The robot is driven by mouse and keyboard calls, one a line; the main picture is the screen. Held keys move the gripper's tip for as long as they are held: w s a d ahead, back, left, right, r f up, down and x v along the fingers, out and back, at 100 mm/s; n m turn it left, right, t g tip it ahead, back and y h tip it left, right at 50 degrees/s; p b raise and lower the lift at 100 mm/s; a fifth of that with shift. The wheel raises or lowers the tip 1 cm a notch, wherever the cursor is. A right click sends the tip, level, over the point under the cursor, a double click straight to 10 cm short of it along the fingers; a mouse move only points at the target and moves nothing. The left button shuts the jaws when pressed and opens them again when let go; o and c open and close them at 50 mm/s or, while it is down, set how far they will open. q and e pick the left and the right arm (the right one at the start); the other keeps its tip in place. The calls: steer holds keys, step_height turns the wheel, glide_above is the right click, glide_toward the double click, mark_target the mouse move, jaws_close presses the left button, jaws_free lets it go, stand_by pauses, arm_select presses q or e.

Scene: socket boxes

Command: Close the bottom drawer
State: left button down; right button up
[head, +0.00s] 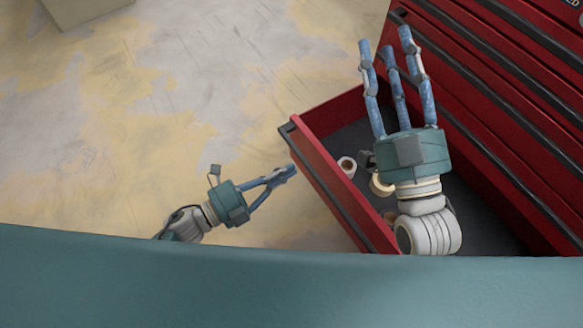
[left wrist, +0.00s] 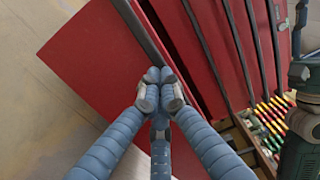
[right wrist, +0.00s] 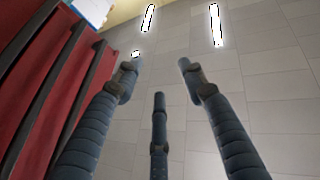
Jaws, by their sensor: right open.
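The red tool cabinet (head: 500,75) stands at the right in the head view. A low drawer (head: 325,172) is pulled out, with a red front, a dark top edge strip and a dark inside. My left gripper (head: 284,174) has its fingers together just outside the drawer front. In the left wrist view its fingertips (left wrist: 160,82) overlap the red drawer front (left wrist: 95,60); whether they touch it I cannot tell. My right gripper (head: 390,48) is open and empty, above the drawer and beside the cabinet. It also shows spread in the right wrist view (right wrist: 157,75).
Multicoloured items (left wrist: 272,115) lie beside the cabinet drawers in the left wrist view. The worn floor (head: 190,110) left of the drawer is clear. A pale box (head: 85,10) stands at the top left. The right wrist view shows grey tiles (right wrist: 265,80).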

arm_select(q)
steer(key=shift+x, duration=1)
arm_select(e)
steer(key=shift+s+r+t, duration=0.3)
steer(key=shift+r, duration=0.2)
steer(key=shift+s+r+t, duration=0.25)
steer(key=shift+r+t, duration=0.05)
steer(key=shift+r, duration=0.2)
